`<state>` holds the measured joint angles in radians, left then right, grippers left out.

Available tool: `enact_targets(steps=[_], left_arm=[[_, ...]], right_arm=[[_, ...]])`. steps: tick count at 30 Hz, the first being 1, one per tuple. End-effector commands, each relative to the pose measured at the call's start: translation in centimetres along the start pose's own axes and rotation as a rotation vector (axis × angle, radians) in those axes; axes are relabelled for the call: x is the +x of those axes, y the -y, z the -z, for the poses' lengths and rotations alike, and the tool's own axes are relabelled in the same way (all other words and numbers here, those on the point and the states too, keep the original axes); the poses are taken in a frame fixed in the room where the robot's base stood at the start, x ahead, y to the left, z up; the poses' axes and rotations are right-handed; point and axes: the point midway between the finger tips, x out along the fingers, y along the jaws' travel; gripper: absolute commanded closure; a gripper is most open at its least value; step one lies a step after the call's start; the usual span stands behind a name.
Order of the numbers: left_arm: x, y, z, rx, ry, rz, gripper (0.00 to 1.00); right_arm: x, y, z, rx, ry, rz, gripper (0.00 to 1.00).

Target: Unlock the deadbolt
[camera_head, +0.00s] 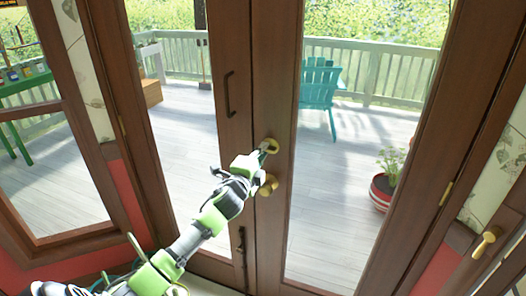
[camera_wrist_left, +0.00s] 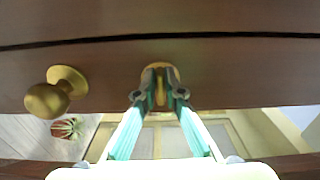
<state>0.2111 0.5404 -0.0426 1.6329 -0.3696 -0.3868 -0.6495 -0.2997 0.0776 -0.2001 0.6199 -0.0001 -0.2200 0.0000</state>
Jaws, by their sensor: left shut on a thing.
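The brass deadbolt (camera_head: 271,145) sits on the brown wooden door, above a round brass knob (camera_head: 268,186). My left gripper (camera_head: 262,152) reaches it from the lower left and covers part of it. In the left wrist view the gripper (camera_wrist_left: 159,88) is shut on the deadbolt's thumb-turn (camera_wrist_left: 160,92), which lies between its two fingertips. The round plate (camera_wrist_left: 172,73) behind it shows partly around the fingertips. The knob (camera_wrist_left: 52,93) stands to the left there, clear of the fingers. My right gripper is not in view.
A dark pull handle (camera_head: 229,94) is on the door left of the deadbolt. A brass lever handle (camera_head: 487,241) is at the far right. Through the glass are a deck, a teal chair (camera_head: 319,86) and a potted plant (camera_head: 384,184).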

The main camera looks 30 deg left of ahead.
Motion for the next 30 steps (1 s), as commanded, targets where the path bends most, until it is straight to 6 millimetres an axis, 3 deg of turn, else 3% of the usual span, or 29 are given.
enact_targets(steps=[18, 19, 21, 30], left_arm=[[-0.02, -0.33, -0.03, -0.050, 0.002, -0.005, 1.00], [-0.02, -0.34, -0.03, -0.050, 0.002, -0.006, 0.85], [-0.02, -0.32, -0.02, -0.050, 0.001, -0.005, 0.74], [-0.04, -0.17, -0.01, -0.047, 0.001, -0.002, 0.74]], right_arm=[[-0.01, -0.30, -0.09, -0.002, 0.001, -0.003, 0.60], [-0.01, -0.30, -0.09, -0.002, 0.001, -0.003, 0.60], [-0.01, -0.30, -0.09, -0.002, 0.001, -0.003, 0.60], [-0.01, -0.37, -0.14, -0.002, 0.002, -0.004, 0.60]])
